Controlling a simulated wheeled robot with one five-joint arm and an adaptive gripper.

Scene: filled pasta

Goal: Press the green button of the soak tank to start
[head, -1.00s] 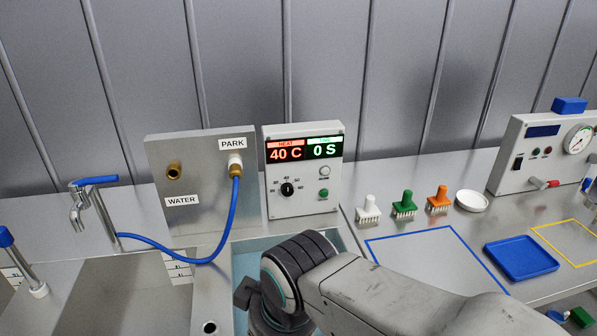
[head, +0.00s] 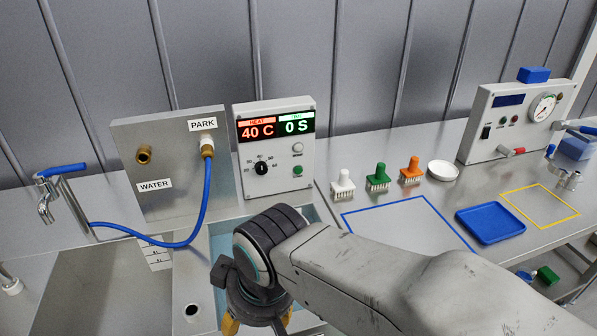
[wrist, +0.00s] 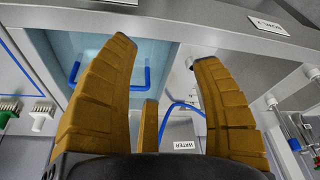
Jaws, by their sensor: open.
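The soak tank's control box (head: 273,150) stands upright behind the tank in the head view. Its displays read HEAT 40 C and 0 S. The green button (head: 298,170) is at the box's lower right, below a pale round button (head: 298,148) and right of a black dial (head: 261,168). The tank's pale blue basin (head: 222,243) lies in front, partly hidden by my arm. My gripper (head: 258,325) hangs low in front of the box, apart from the button. In the wrist view my gripper (wrist: 165,52) has its yellow fingers spread and empty; the button is not visible there.
Left of the box stands a metal panel (head: 170,170) with a blue hose (head: 197,215) and a tap (head: 52,190). To the right are white, green and orange brushes (head: 377,178), a white dish (head: 442,170) and a blue tray (head: 490,222). Space above the box is clear.

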